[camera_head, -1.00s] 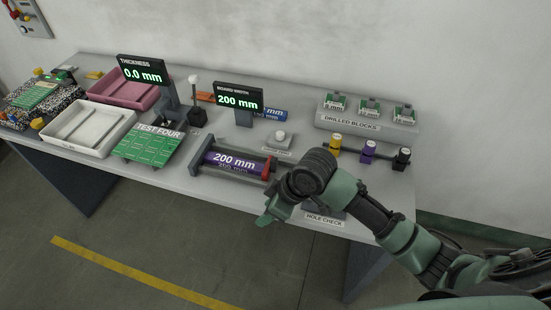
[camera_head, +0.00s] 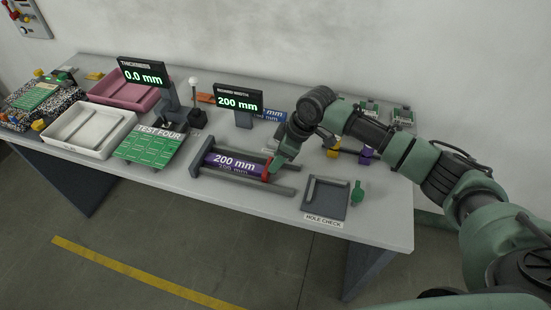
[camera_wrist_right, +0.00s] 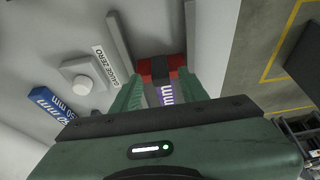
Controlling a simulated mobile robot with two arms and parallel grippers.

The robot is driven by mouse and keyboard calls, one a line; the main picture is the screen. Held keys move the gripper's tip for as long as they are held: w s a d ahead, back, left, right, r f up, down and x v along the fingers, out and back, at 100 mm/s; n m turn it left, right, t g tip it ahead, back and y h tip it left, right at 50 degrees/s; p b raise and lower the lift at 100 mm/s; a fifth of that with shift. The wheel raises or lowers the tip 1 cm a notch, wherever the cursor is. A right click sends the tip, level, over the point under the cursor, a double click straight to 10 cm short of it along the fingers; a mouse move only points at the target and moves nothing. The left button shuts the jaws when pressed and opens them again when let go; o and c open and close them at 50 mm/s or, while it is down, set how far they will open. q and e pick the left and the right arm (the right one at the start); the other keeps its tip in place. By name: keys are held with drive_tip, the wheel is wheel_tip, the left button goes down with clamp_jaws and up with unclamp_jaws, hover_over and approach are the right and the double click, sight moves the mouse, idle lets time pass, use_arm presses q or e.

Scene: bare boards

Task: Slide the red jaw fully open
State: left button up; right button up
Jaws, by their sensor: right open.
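The red jaw (camera_head: 266,171) sits on the rails of the board-width gauge (camera_head: 240,179), at the right end of its purple 200 mm scale. The width display (camera_head: 238,101) reads 200 mm. My right gripper (camera_head: 275,164) is lowered at the red jaw and partly covers it. In the right wrist view the gripper (camera_wrist_right: 158,88) is open, with the red jaw (camera_wrist_right: 178,74) and its dark middle block between or just beyond the fingertips. I cannot tell whether they touch. My left gripper is not in view.
The hole check tray (camera_head: 325,197) is right of the gauge, with a green piece (camera_head: 357,193) beside it. A green test board (camera_head: 150,147), white tray (camera_head: 90,130) and pink tray (camera_head: 125,90) are left. My right arm covers part of the drilled blocks' stand.

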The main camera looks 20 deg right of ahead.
drive_tip(key=shift+x, duration=0.85)
clamp_jaws()
drive_tip(key=shift+r, duration=0.1)
idle(0.7)
